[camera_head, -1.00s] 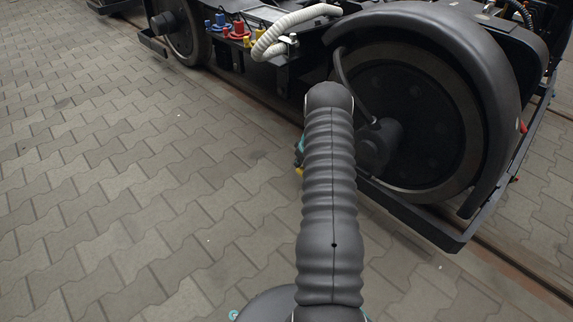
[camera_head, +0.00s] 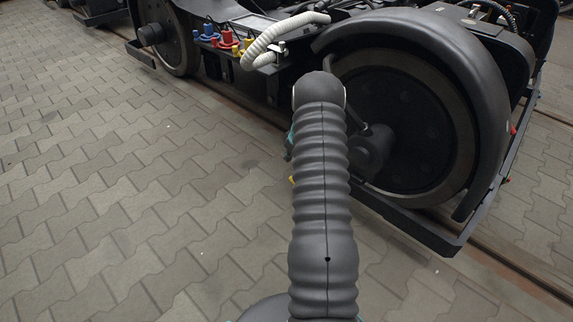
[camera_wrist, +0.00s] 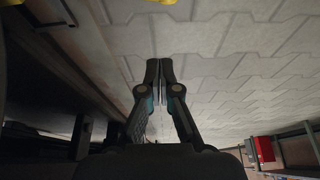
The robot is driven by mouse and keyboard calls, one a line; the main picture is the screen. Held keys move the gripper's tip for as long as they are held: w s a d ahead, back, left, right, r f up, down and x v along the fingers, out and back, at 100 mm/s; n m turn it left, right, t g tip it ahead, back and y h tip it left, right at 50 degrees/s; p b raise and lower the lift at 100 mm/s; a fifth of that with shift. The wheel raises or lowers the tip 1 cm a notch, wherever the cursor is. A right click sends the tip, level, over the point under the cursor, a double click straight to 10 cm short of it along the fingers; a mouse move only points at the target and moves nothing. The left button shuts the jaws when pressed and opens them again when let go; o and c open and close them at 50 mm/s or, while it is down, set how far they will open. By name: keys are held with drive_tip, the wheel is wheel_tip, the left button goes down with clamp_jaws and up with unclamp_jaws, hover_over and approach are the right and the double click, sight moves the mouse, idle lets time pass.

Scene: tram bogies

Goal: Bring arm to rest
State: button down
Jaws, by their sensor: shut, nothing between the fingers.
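My gripper (camera_wrist: 159,72) shows in the wrist view with its two dark fingers together and nothing between them. Paving lies behind the fingertips in that view. In the head view my ribbed arm reaches up the middle of the picture toward the bogie, and its far end overlaps the bogie's side near the large wheel (camera_head: 412,125). The gripper itself is mostly hidden behind the arm there.
The dark bogie (camera_head: 440,35) stands on rails at the upper right, with a white corrugated hose (camera_head: 262,45) and red, blue and yellow fittings (camera_head: 226,37). A second wheel (camera_head: 172,30) is farther left. Open paving (camera_head: 110,190) fills the left. A red box (camera_wrist: 264,149) shows in the wrist view.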

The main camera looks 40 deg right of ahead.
drive_tip(key=shift+v, duration=1.7)
